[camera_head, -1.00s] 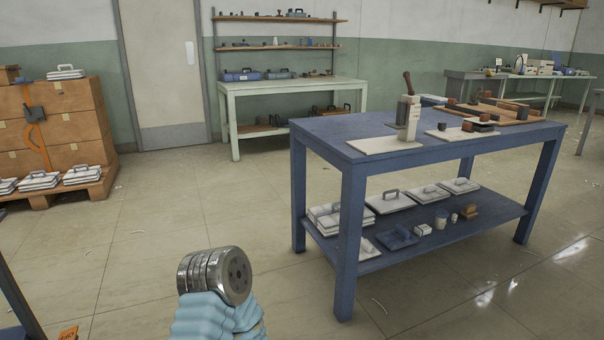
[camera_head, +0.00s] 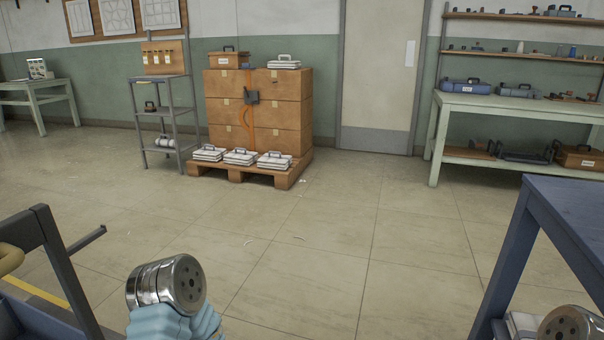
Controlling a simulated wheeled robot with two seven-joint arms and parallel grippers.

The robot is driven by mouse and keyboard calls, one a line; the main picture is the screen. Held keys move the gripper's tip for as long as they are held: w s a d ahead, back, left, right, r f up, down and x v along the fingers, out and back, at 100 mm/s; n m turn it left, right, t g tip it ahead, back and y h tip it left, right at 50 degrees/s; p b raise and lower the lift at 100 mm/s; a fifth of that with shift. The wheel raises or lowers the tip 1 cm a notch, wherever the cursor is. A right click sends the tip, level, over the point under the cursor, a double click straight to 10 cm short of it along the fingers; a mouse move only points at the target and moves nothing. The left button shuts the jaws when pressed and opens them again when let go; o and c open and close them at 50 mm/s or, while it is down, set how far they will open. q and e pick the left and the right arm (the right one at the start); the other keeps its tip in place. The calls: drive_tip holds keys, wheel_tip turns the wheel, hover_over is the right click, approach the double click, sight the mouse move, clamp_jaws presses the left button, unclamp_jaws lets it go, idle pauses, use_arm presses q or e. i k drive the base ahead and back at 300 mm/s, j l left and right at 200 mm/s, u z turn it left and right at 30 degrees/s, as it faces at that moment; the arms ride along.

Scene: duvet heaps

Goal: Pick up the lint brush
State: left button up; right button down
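I cannot make out a lint brush in this view; small items on the far shelves are too small to tell apart. Metal arm links of mine show at the bottom left and the bottom right corner. Neither gripper shows in the picture.
A blue table (camera_head: 575,205) stands close at the right. A dark frame (camera_head: 62,265) is close at the left. Brown boxes (camera_head: 285,115) stand on a pallet (camera_head: 285,179) with white handled bundles. A grey shelf stand (camera_head: 165,108) and a pale green bench (camera_head: 530,108) are farther back. The middle floor is clear.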

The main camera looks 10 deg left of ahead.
sight(152, 108)
drive_tip(key=i+u, duration=0.25)
drive_tip(key=i, duration=1.8)
drive_tip(key=i+u, duration=0.25)
drive_tip(key=i, duration=0.25)
drive_tip(key=i+l+u, duration=0.2)
drive_tip(key=i, duration=0.3)
drive_tip(key=i+j+u, duration=0.15)
drive_tip(key=i+u, duration=0.25)
drive_tip(key=i+j+u, duration=0.15)
drive_tip(key=u, duration=0.25)
drive_tip(key=i+u, duration=0.35)
drive_tip(key=i+l+u, duration=0.15)
drive_tip(key=i+u, duration=0.25)
drive_tip(key=i+j+u, duration=0.1)
drive_tip(key=i+u, duration=0.15)
drive_tip(key=i, duration=0.4)
drive_tip(key=i+u, duration=0.25)
drive_tip(key=i, duration=0.45)
drive_tip(key=i+j+z, duration=0.2)
drive_tip(key=i+z, duration=0.25)
drive_tip(key=i+j+z, duration=0.4)
drive_tip(key=i, duration=0.15)
drive_tip(key=i+j+z, duration=0.65)
drive_tip(key=j+z, duration=0.25)
drive_tip(key=j, duration=0.35)
drive_tip(key=j+z, duration=0.4)
drive_tip(key=j, duration=0.4)
drive_tip(key=j+z, duration=0.45)
drive_tip(key=j, duration=0.4)
drive_tip(key=z, duration=2.55)
